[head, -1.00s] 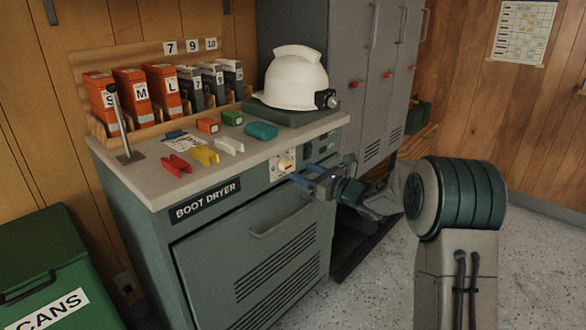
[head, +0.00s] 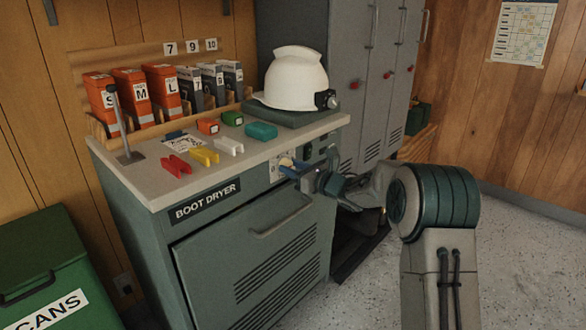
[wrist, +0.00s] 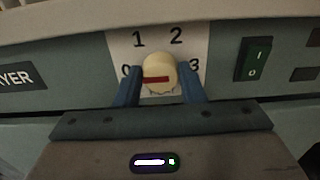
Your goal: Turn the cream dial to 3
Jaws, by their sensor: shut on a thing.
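The cream dial (wrist: 160,68) sits on a white plate (wrist: 118,47) marked 0, 1, 2 and 3 on the front of the boot dryer. In the wrist view, 0 is at left, 1 and 2 above, and 3 at right. A red bar on the dial lies nearly level, extending toward the 0 side. My gripper (wrist: 160,80) is shut on the dial, one blue finger on each side. The fingers partly cover the 0 and border the 3. In the head view, my gripper (head: 288,166) is at the plate and hides most of the dial.
A green rocker switch (wrist: 254,59) is right of the plate. The dryer door handle (head: 281,220) is below. Coloured clips, small boxes and a white helmet (head: 292,80) are on the counter (head: 150,186). A green bin (head: 40,265) stands at left.

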